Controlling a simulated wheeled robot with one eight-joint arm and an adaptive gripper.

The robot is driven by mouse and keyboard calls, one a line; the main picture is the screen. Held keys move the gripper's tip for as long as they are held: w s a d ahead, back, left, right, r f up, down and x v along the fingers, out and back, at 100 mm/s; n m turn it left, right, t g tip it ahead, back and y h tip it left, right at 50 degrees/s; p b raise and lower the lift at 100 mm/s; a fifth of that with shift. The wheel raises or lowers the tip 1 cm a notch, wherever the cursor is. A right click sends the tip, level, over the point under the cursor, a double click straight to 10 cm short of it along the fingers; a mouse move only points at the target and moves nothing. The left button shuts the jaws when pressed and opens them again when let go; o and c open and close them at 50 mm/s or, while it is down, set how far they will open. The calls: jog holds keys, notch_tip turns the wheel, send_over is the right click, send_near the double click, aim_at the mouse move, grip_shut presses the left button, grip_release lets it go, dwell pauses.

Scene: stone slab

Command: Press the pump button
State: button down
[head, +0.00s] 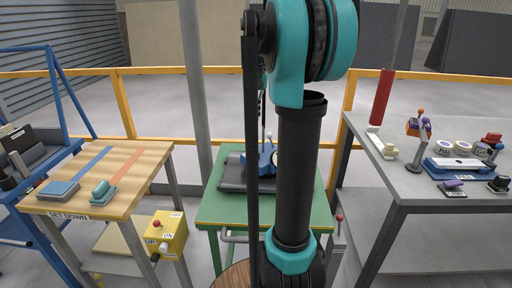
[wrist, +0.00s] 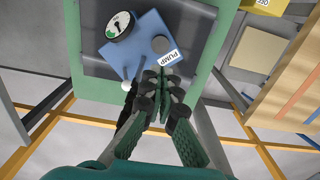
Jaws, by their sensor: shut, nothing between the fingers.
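The blue pump unit (wrist: 143,45) sits on the green table in the wrist view, with a round gauge (wrist: 120,25) and a white PUMP label (wrist: 168,57). I cannot tell the height gap. In the head view the blue unit (head: 262,158) is partly hidden behind my arm, and my gripper is not clearly visible.
The green table (head: 212,212) stands in the middle. At right a grey table (head: 385,185) holds several items. A yellow rail (head: 170,70) runs behind.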

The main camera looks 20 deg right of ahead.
aim_at(255, 152)
notch_tip(255, 152, down, 14)
dwell(0.6)
jog(key=shift+f, duration=0.9)
jog(key=shift+r, duration=0.15)
notch_tip(255, 152, up, 14)
dwell(1.8)
